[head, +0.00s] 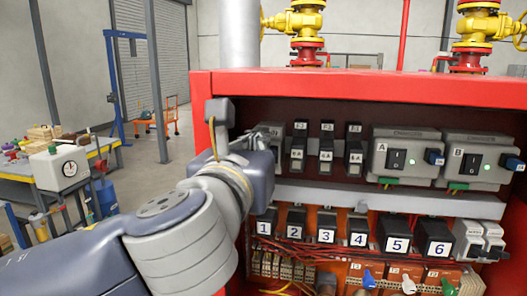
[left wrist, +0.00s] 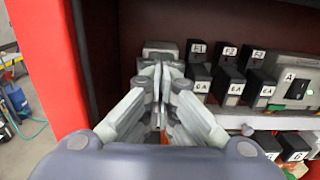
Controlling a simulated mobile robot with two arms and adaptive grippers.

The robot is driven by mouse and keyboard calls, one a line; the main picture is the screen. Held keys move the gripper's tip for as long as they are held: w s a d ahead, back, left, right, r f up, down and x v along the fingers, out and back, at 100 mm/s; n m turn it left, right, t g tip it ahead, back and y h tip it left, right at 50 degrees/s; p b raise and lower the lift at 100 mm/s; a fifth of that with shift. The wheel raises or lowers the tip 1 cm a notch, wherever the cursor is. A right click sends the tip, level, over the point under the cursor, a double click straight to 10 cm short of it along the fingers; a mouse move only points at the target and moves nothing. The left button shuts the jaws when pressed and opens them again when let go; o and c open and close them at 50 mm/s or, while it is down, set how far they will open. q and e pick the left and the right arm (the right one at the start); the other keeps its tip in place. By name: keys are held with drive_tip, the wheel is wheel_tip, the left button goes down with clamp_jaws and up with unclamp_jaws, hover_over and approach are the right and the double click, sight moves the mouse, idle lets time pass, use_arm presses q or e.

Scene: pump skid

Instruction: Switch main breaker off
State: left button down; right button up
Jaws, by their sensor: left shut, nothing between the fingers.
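The main breaker seems to be the grey device at the left end of the upper row in the red cabinet; only its top edge shows in the left wrist view (left wrist: 162,47), and a small part shows in the head view (head: 271,129). Its lever and label are hidden. My left gripper (left wrist: 162,70) is shut and empty, its fingertips in front of this device; I cannot tell whether they touch it. My right gripper is in neither view.
Numbered black modules (head: 327,226) sit below a grey duct (head: 400,200). The cabinet's red side wall (left wrist: 45,60) is close on the left.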

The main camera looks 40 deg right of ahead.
use_arm(q)
drive_tip(key=shift+f, duration=0.2)
drive_tip(key=shift+f+b, duration=1.05)
drive_tip(key=shift+f, duration=0.1)
drive_tip(key=shift+a, duration=0.1)
drive_tip(key=v, duration=0.6)
drive_tip(key=shift+s+r, duration=0.2)
drive_tip(key=shift+r, duration=0.05)
idle(0.4)
